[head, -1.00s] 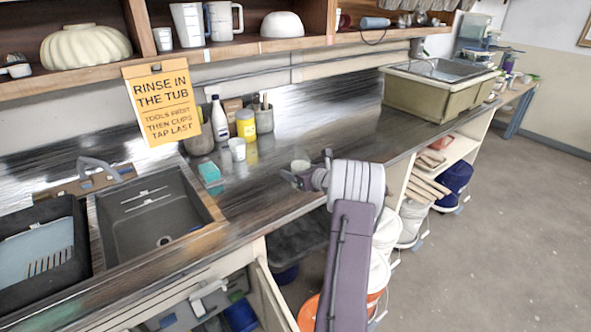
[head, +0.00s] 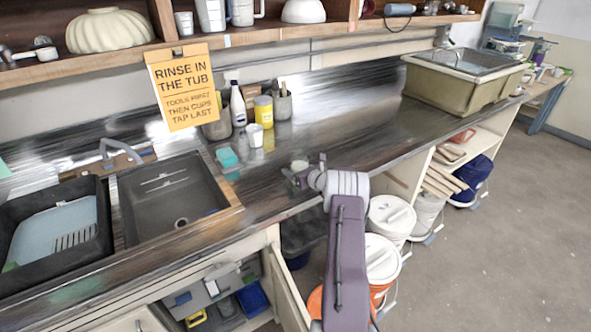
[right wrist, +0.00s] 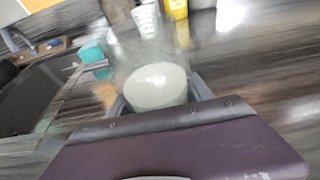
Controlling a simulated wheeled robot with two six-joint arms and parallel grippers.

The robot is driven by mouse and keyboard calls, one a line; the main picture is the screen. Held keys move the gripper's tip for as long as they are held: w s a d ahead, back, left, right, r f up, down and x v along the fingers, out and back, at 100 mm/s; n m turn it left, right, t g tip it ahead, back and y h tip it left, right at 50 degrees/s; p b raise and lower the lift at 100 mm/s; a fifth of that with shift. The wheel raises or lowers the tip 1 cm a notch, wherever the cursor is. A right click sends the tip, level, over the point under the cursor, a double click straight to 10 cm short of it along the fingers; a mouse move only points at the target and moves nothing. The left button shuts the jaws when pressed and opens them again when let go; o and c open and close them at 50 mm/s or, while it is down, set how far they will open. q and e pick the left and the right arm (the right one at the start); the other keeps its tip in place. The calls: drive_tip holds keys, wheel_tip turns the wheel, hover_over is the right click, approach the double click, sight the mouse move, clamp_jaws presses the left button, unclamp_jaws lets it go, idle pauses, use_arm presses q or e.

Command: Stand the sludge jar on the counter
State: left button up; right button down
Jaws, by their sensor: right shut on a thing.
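My right gripper (head: 299,178) is shut on the sludge jar (head: 299,166), over the front part of the dark counter (head: 345,140). In the right wrist view the jar (right wrist: 157,88) is clear-walled with a pale grey-green round face. The gripper's fingers lie on both sides of it. The view is blurred, and I cannot tell whether the jar touches the counter. My left gripper is not in view.
A sink (head: 172,195) lies left of the jar. A teal sponge (head: 228,158), a white cup (head: 255,135), a yellow jar (head: 264,111) and a white bottle (head: 238,104) stand behind-left. A beige tub (head: 455,84) stands far right. Counter between is clear. White-lidded buckets (head: 391,215) stand below.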

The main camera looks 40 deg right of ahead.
drive_tip(key=shift+r, duration=0.15)
drive_tip(key=shift+c, duration=2.2)
unclamp_jaws()
drive_tip(key=shift+f, duration=0.2)
drive_tip(key=shift+r, duration=0.3)
drive_tip(key=shift+s, duration=0.4)
drive_tip(key=b+v, duration=0.1)
drive_tip(key=v, duration=1)
drive_tip(key=shift+s+a+r, duration=0.1)
drive_tip(key=shift+s+a, duration=0.05)
